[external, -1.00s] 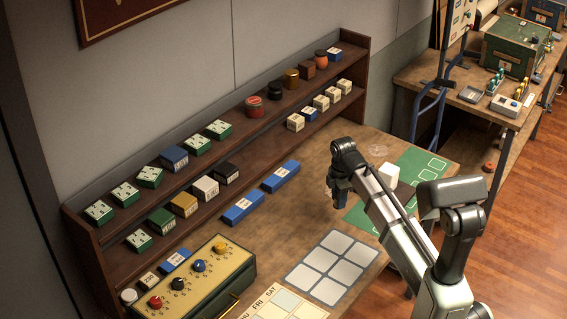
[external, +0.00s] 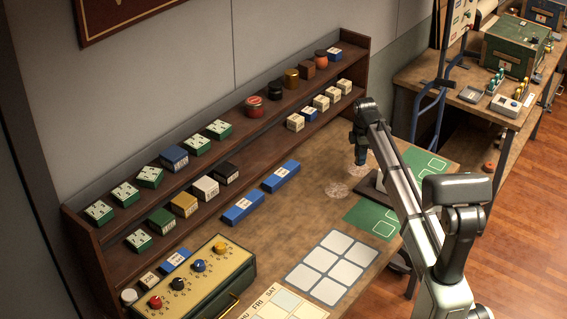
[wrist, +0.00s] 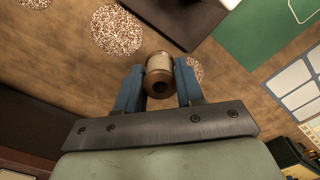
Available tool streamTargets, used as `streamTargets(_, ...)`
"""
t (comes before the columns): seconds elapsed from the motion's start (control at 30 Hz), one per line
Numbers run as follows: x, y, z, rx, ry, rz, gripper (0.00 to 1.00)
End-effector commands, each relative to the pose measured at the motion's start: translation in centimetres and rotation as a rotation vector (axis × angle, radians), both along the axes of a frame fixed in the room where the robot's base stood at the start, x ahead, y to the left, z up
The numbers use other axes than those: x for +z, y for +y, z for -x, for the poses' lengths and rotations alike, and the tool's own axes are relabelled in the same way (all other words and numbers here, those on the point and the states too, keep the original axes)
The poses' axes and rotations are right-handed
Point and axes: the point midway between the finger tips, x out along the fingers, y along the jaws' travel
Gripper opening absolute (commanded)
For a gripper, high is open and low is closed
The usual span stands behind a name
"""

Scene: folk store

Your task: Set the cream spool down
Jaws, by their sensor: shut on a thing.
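My gripper (wrist: 159,88) is shut on the cream spool (wrist: 160,68), which has brown ends and sits between the two blue fingers in the wrist view. In the external view my gripper (external: 361,157) points down over the back part of the bench, and the spool is too small to make out there. Round speckled patches lie on the bench: a large one (wrist: 117,30) is left of the spool, and a smaller one (wrist: 195,68) shows just right of it, partly hidden by a finger. I cannot tell whether the spool touches the bench.
A dark flat-topped thing (external: 371,184) stands near my gripper, partly behind my arm. A green mat (external: 370,221) and a pale grid card (external: 332,266) lie toward the front. A two-tier shelf (external: 275,118) with boxes and jars runs along the wall. Blue boxes (external: 281,177) lie before it.

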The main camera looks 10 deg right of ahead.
Motion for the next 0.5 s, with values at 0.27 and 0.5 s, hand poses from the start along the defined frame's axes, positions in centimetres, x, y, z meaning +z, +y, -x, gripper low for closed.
streamTargets(0.27,1.1,0.4,-9.9,0.130,0.000,0.000,0.09)
streamTargets(0.5,1.3,0.6,-11.5,0.303,0.001,0.001,0.09)
